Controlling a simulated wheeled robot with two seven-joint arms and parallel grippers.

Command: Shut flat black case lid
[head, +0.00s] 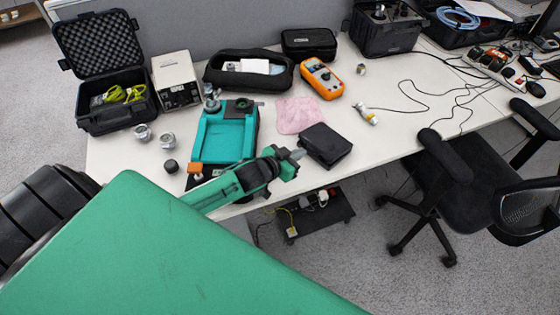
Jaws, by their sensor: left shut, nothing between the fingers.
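The flat black case (326,145) lies near the table's front edge, right of centre. Its lid lies down over the base; I cannot tell whether it is fully closed. My left gripper (297,155) reaches in from the left and is shut and empty. Its tips are just left of the case, close to its left corner; I cannot tell whether they touch it. My right gripper is out of view.
A pink cloth (300,115) and an orange multimeter (322,78) lie behind the case. A teal device (225,135) stands to the left. An open foam-lined case (98,45) stands at the back left. The white table (400,125) is mostly clear to the right.

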